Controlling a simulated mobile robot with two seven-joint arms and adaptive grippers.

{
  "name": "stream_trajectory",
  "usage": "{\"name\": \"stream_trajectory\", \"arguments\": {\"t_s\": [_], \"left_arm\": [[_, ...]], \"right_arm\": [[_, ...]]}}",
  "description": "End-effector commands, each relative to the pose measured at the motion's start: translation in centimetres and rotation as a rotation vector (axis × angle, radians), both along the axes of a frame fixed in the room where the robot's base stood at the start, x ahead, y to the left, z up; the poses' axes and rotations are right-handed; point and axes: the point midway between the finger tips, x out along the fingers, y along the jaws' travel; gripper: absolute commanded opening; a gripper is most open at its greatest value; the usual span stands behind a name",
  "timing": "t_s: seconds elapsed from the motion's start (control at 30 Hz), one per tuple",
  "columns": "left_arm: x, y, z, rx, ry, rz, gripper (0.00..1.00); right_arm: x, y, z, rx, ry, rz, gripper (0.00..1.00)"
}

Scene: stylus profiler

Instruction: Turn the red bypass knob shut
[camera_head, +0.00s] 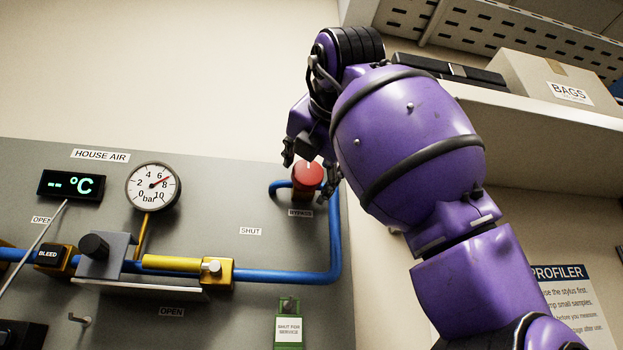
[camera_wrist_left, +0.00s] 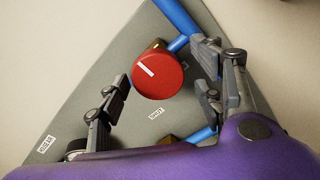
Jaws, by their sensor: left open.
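The red bypass knob (camera_head: 308,174) sits on the blue pipe at the right of the grey panel, above the BYPASS label (camera_head: 300,213). In the left wrist view the red knob (camera_wrist_left: 160,82) shows face-on, with a white pointer line running from its middle toward its upper left edge. My left gripper (camera_head: 305,172) is open at the knob. In the wrist view the left gripper (camera_wrist_left: 164,72) has one finger on each side of the knob, with gaps visible; contact is not seen. My right gripper is not in view.
A shelf (camera_head: 540,125) with a BAGS box (camera_head: 550,80) stands at the upper right, close behind my arm.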

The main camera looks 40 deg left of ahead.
Motion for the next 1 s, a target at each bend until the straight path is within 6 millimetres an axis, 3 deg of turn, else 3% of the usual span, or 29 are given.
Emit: {"name": "stream_trajectory", "arguments": {"t_s": [0.7,1.0], "left_arm": [[-4.7,-5.7,0.2,0.003,-0.003,0.000,0.61],[-5.1,-6.2,0.1,0.001,-0.002,0.001,0.61]], "right_arm": [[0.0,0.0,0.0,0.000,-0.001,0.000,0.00],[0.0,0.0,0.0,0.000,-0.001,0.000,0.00]]}}
